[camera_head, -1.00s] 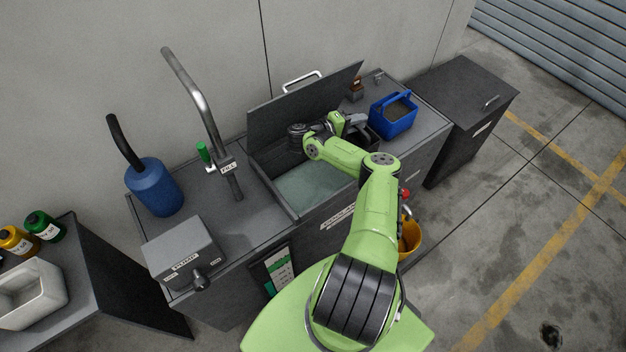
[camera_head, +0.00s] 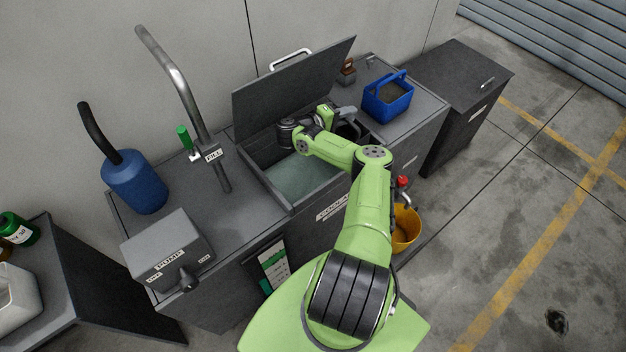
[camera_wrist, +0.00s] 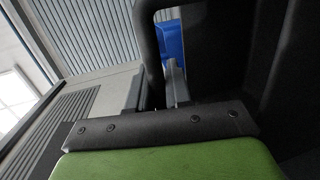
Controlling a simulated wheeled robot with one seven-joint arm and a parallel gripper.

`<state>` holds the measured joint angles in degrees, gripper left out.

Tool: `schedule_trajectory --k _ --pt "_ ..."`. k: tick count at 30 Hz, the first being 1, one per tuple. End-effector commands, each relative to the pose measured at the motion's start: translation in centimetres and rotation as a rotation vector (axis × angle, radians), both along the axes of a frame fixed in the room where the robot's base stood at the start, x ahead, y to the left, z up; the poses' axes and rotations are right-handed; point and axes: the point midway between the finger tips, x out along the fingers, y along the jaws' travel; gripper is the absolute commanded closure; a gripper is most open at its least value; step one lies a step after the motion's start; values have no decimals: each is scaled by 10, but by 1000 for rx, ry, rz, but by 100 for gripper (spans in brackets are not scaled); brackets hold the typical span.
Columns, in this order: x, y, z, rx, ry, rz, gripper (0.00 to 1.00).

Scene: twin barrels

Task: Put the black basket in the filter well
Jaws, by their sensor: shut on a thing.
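The black basket (camera_head: 350,129) is at the right end of the open coolant tank (camera_head: 262,178), partly hidden by my wrist. My gripper (camera_head: 345,112) is shut on its upright handle. In the wrist view the black handle (camera_wrist: 147,35) stands between my two grey fingers (camera_wrist: 155,88), and a dark wall of the basket (camera_wrist: 222,50) fills the right side. The filter well cannot be made out apart from the dark basket. I cannot tell whether the basket hangs free or rests on something.
The tank's lid (camera_head: 290,90) stands open behind my gripper. A blue basket (camera_head: 388,101) stands on the counter to the right, near a small brown item (camera_head: 347,72). A fill pipe (camera_head: 195,95), blue can (camera_head: 137,182) and pump box (camera_head: 165,245) are left. A yellow bucket (camera_head: 404,232) hangs in front.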

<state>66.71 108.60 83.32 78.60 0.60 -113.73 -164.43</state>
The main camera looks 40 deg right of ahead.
Motion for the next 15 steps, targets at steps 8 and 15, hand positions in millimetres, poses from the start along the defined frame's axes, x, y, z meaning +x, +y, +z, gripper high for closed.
schedule_trajectory --k 8,15 --pt "0 0 -28 0 1 -1 100" --pt "0 0 -71 1 0 0 100"
